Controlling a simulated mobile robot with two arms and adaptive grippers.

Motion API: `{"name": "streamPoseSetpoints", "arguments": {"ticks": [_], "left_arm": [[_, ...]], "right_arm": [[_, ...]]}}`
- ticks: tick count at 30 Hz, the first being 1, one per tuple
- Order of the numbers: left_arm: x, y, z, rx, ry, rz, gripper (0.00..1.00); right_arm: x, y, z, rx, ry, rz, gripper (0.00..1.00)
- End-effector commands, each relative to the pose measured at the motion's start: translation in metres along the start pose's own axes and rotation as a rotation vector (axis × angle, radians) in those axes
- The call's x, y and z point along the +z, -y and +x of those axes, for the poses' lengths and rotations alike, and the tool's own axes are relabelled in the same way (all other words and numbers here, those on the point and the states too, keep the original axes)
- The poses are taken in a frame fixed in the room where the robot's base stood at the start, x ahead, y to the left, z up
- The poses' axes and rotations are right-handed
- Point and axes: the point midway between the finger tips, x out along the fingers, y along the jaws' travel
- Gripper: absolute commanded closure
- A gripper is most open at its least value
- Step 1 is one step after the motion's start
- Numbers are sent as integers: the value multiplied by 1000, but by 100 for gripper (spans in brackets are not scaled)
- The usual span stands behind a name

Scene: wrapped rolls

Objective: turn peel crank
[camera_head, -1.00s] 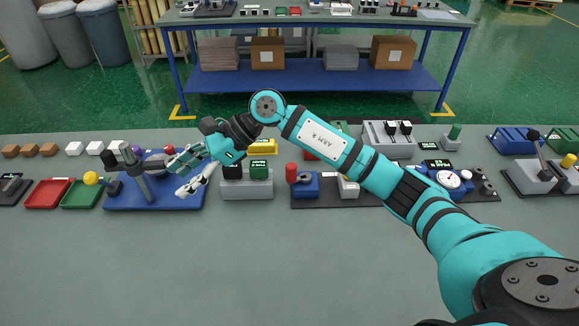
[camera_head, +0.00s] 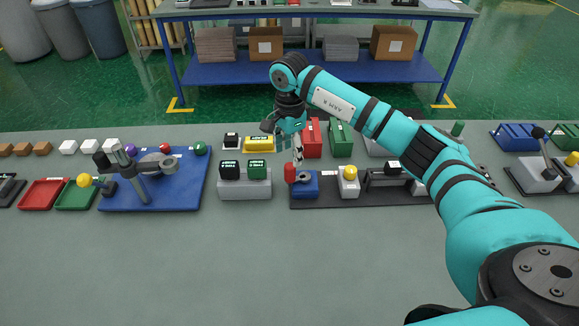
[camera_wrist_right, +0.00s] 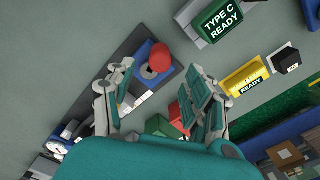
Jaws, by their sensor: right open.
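The likely peel crank is a blue block (camera_head: 307,184) with an upright red knob (camera_head: 290,172), at the left end of a dark base plate (camera_head: 330,201). My right gripper (camera_head: 288,152) hangs just behind and above the red knob, fingers pointing down. In the right wrist view, the gripper (camera_wrist_right: 161,75) is open and empty. The red knob (camera_wrist_right: 160,57) shows between and beyond the fingertips there, with the blue block (camera_wrist_right: 148,74) under it. I see no clear contact. My left gripper is out of view.
A red bin (camera_head: 312,140) and a green bin (camera_head: 341,138) stand behind. A yellow knob (camera_head: 350,172) shares the dark plate. A blue board (camera_head: 180,195) lies further left. The front table is clear.

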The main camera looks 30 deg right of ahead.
Motion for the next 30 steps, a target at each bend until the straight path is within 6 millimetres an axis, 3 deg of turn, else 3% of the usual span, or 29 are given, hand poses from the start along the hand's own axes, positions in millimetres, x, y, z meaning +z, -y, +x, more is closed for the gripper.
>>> {"name": "streamPoseSetpoints", "arguments": {"ticks": [6,12,24,30], "left_arm": [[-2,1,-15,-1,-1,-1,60],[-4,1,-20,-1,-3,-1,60],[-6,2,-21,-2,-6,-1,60],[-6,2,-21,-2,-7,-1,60]], "right_arm": [[1,-1,44,4,2,1,47],[1,0,69,1,2,0,47],[1,0,78,-1,1,0,47],[1,0,77,-1,1,0,73]]}}
